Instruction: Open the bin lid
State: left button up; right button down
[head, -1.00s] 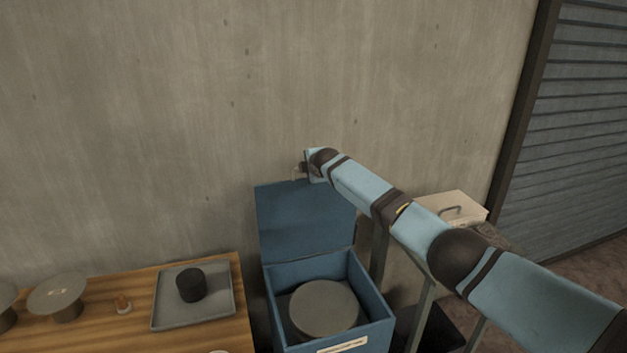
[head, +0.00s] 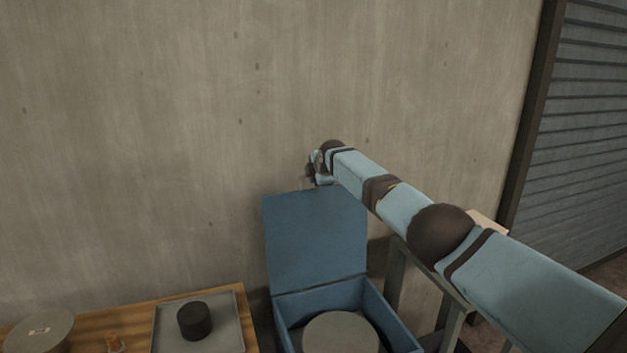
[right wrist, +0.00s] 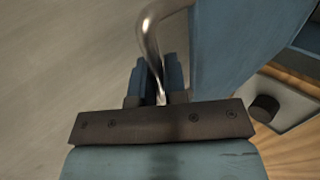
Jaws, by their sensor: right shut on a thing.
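The blue bin (head: 398,323) stands on the right of the wooden table. Its lid (head: 316,237) is raised, upright against the wall side, so the bin's inside shows. A round grey lump (head: 340,333) sits in the bin. My right gripper (head: 310,172) is at the top edge of the lid. In the right wrist view my right gripper (right wrist: 158,88) is shut on a curved metal handle (right wrist: 152,38) beside the blue lid (right wrist: 235,45). In the head view the handle is mostly hidden. My left gripper is not in view.
The wooden table (head: 90,327) at lower left holds a grey tray (head: 231,326) with a dark cylinder (head: 194,321), and a round disc on a stand (head: 40,331). A concrete wall (head: 150,150) rises behind. A pale box (head: 487,224) is partly hidden behind my right arm.

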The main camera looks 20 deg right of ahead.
dwell(0.3)
jog(key=c, duration=1.2)
grip_release()
jog(key=shift+r, duration=0.1)
jog(key=shift+s+d+r+p, duration=0.1)
jog(key=shift+s+r+p, duration=0.15)
jog(key=shift+r+p, duration=0.1)
jog(key=v, duration=1.2)
jog(key=shift+s, duration=0.45)
jog(key=shift+r, duration=0.1)
